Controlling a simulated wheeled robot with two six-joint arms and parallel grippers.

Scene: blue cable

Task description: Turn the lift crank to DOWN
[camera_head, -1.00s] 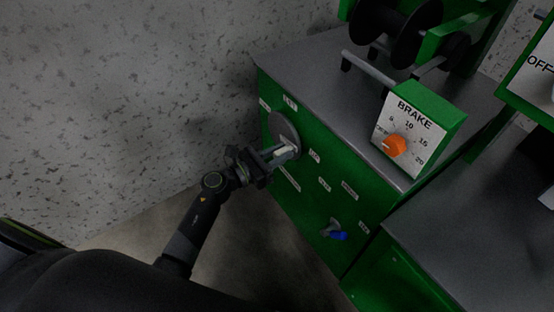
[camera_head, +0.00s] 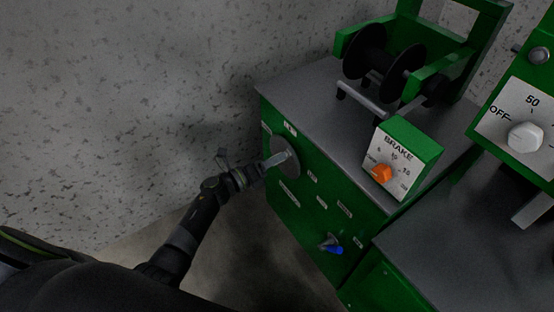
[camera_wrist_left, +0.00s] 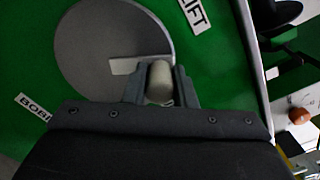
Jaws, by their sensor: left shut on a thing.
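The lift crank is a round grey disc (camera_head: 291,171) on the upper left of the green cabinet's front. It also shows in the left wrist view (camera_wrist_left: 85,50), with a pale arm and a rounded light handle (camera_wrist_left: 160,80). A LIFT label (camera_wrist_left: 195,12) sits beside the disc. My left gripper (camera_head: 265,166) reaches the crank from the left. In the left wrist view its two fingers (camera_wrist_left: 159,90) stand on either side of the handle, shut on it. The label marking DOWN cannot be read. My right gripper is not in view.
A blue-handled knob (camera_head: 331,245) sits lower on the cabinet front. Above are a BRAKE box (camera_head: 408,150) with an orange knob (camera_head: 382,173) and a black spool (camera_head: 385,65). A white dial (camera_head: 525,137) is at right. Bare floor lies left of the cabinet.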

